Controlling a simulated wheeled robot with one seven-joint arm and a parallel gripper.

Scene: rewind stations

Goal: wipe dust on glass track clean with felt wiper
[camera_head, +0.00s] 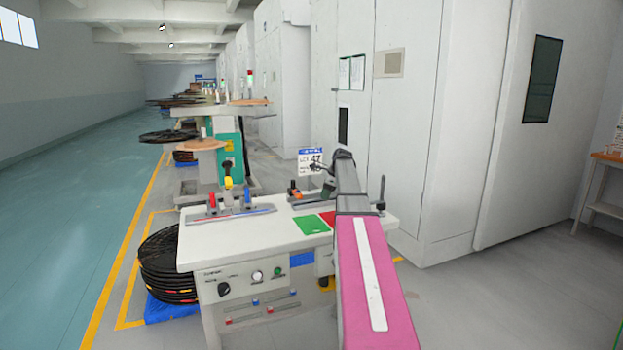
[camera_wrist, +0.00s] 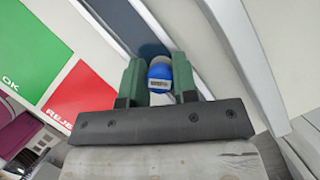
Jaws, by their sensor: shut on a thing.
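My gripper (camera_wrist: 158,80) has its two green fingers shut on the blue handle with a pale cap and small label, apparently the felt wiper (camera_wrist: 158,72). A dark blue-grey patch (camera_wrist: 152,50) shows just beyond the handle; I cannot tell whether it is the wiper's pad. No dust can be made out. In the head view my arm covers the right part of the worktable, and the wiper is not clear there.
The white worktable (camera_head: 240,246) carries a green OK mat (camera_head: 309,225), a red REJECT mat (camera_head: 328,217) and a rail with red and blue pegs (camera_head: 230,213). Black reels (camera_head: 164,268) are stacked at its left. White cabinets (camera_head: 425,130) stand behind; the left aisle is open.

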